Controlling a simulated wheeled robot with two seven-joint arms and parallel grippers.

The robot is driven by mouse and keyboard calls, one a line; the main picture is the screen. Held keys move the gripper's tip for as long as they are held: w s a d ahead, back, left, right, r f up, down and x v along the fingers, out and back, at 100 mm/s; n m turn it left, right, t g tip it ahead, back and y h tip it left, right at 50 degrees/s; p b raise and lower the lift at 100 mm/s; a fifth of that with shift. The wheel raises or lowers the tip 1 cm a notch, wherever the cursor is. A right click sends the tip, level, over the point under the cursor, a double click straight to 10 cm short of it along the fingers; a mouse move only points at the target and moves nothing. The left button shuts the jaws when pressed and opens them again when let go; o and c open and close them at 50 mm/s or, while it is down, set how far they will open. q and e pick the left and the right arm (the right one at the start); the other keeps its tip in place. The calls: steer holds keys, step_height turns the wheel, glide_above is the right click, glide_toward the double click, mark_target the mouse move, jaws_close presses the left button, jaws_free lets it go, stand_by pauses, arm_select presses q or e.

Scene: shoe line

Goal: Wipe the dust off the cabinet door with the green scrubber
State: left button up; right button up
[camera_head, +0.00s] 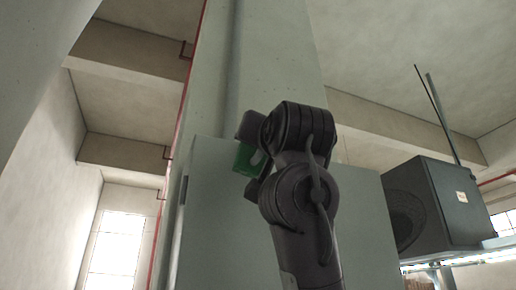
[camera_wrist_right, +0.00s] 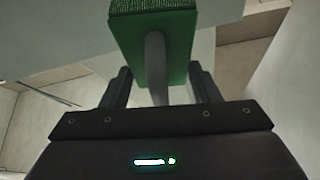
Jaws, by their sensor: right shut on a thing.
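The green scrubber (camera_head: 246,160) shows partly behind my right arm, near the top edge of the grey cabinet (camera_head: 220,225). In the right wrist view the scrubber (camera_wrist_right: 180,35) has a green block with a bristly far face and a grey handle. My right gripper (camera_wrist_right: 160,82) is shut on the handle, with one dark finger on each side. The cabinet door faces me in the head view, partly covered by my arm. I cannot make out any dust on it, nor whether the scrubber touches it. My left gripper is out of view.
A dark speaker-like box (camera_head: 440,205) stands to the right of the cabinet, with a thin pole (camera_head: 440,110) rising behind it. A tall pale column (camera_head: 265,60) rises behind the cabinet. A bright window (camera_head: 115,245) is at the lower left.

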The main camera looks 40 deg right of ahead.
steer(key=shift+w, duration=0.1)
steer(key=shift+s+a+b, duration=0.2)
steer(key=shift+s+b, duration=0.05)
steer(key=shift+s, duration=0.55)
steer(key=shift+s+a+b, duration=0.2)
steer(key=shift+s, duration=0.6)
steer(key=shift+w+d, duration=0.1)
steer(key=shift+w, duration=0.05)
steer(key=shift+f, duration=0.1)
